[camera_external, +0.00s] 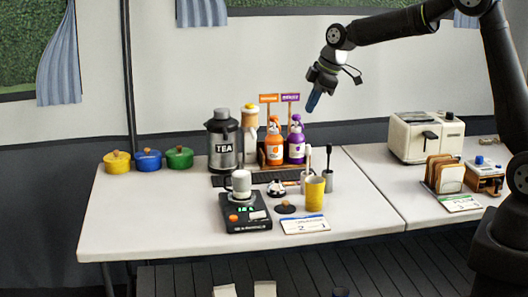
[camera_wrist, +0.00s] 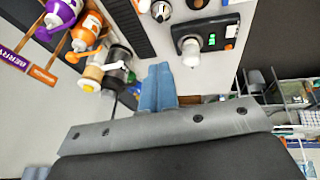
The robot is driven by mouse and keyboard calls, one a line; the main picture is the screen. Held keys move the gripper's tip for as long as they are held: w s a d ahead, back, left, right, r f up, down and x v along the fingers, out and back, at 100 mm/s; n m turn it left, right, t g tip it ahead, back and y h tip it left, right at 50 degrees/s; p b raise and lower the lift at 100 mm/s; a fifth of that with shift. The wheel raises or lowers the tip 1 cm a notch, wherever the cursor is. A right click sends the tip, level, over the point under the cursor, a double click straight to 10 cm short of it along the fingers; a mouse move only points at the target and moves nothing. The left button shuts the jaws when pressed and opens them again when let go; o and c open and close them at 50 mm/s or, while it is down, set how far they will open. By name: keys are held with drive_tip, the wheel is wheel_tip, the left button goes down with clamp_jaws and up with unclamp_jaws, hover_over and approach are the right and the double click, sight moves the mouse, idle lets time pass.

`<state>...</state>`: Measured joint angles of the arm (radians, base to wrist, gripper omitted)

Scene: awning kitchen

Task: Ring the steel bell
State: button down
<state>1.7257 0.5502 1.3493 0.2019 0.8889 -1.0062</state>
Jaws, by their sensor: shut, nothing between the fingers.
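The steel bell (camera_external: 276,188) appears to be the small silver dome on a dark base on the left table, behind the black scale and left of the cups. It also seems to show at the top of the wrist view (camera_wrist: 161,11), partly cut off.
A black scale (camera_external: 236,222) carries a white cup (camera_external: 241,184). A yellow cup (camera_external: 315,194) stands right of the bell. Behind are a tea urn (camera_external: 223,142), an orange bottle (camera_external: 275,148) and a purple bottle (camera_external: 296,146). A toaster (camera_external: 428,137) stands on the right table.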

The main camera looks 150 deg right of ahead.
drive_tip(key=shift+f, duration=0.1)
drive_tip(key=g+h, duration=0.2)
drive_tip(key=h, duration=0.3)
hover_over(280, 182)
wheel_tip(280, 182, down, 11)
drive_tip(key=shift+f, duration=4.4)
drive_tip(key=shift+f, duration=0.15)
drive_tip(key=shift+f, duration=0.25)
